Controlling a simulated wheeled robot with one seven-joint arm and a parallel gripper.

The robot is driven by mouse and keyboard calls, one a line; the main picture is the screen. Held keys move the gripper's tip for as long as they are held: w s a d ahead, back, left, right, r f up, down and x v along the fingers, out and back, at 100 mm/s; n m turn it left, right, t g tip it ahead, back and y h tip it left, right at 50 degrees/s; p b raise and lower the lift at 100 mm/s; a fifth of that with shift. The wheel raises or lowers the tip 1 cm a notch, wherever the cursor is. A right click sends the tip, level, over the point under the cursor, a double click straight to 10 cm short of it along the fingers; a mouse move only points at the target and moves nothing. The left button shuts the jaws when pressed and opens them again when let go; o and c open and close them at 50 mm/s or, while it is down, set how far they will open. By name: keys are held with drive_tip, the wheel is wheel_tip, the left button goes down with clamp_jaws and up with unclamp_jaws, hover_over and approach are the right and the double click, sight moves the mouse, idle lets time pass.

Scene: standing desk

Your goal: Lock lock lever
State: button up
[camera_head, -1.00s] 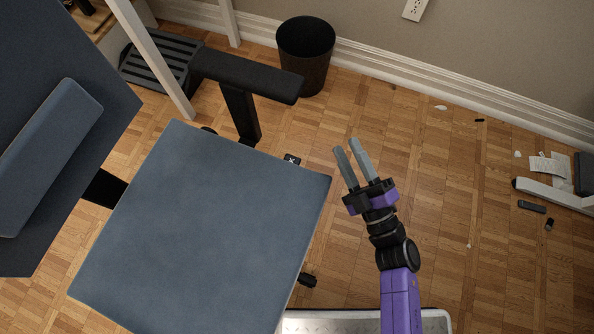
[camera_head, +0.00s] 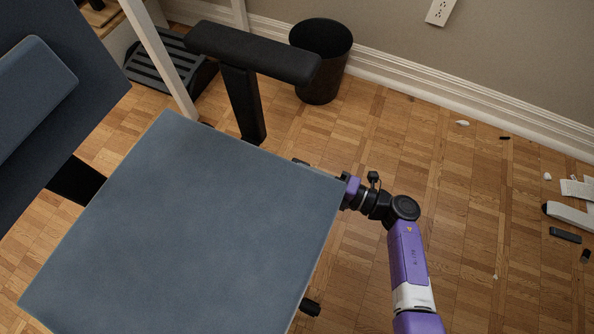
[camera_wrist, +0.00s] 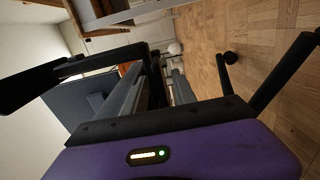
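The lock lever is hard to identify; most of what lies under the blue-grey chair seat (camera_head: 190,230) is hidden in the head view. A black knob (camera_head: 310,307) sticks out below the seat's right edge. A small part shows past the seat's far edge, too small to tell whether it is a lever or a fingertip. My gripper (camera_wrist: 157,85) is at the seat's right corner, its fingers hidden by the seat in the head view. In the wrist view its two grey fingers are apart, with dark chair parts beyond and between them; I cannot tell if they touch.
The chair's black armrest (camera_head: 250,50) stands beyond the seat. A black bin (camera_head: 320,65) stands by the wall, and a footrest (camera_head: 165,70) is at the upper left. Wooden floor to the right is mostly clear, with small litter near the wall.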

drive_tip(key=shift+b+x, duration=0.35)
drive_tip(key=shift+x, duration=1.1)
clamp_jaws()
idle(0.3)
